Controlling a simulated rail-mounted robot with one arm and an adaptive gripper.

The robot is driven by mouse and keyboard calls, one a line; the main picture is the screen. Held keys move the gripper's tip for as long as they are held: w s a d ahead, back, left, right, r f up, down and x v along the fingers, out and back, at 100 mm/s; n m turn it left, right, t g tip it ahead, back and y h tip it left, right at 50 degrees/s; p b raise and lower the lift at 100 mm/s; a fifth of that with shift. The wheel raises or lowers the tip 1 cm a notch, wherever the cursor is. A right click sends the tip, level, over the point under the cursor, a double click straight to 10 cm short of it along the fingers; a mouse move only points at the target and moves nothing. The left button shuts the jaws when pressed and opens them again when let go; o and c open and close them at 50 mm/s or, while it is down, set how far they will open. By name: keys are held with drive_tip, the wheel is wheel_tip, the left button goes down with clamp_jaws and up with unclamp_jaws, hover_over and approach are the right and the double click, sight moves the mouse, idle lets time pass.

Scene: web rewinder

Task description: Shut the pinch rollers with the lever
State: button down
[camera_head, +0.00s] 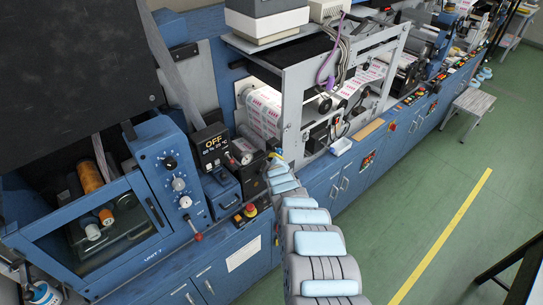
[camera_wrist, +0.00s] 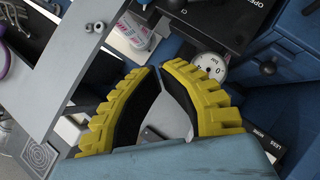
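My gripper (camera_wrist: 161,70) shows in the wrist view as two yellow ribbed fingers with black inner faces. They lean together towards their tips, with a pale grey surface between them. I cannot tell whether the tips touch or hold anything. A round white dial (camera_wrist: 211,67) is just beyond the right finger. A lever with a red knob (camera_head: 197,237) stands low on the front of the blue unit. I cannot pick out the pinch rollers or their lever for sure.
A grey metal plate (camera_wrist: 75,70) crosses the left of the wrist view, near my fingers. A printed web roll (camera_head: 264,112) sits behind a grey frame. Blue cabinets (camera_head: 340,180) line the machine front.

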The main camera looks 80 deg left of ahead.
drive_tip(key=shift+d+r+p, duration=0.35)
drive_tip(key=shift+d+p, duration=0.05)
drive_tip(key=shift+p, duration=0.15)
drive_tip(key=shift+f, duration=0.1)
idle(0.4)
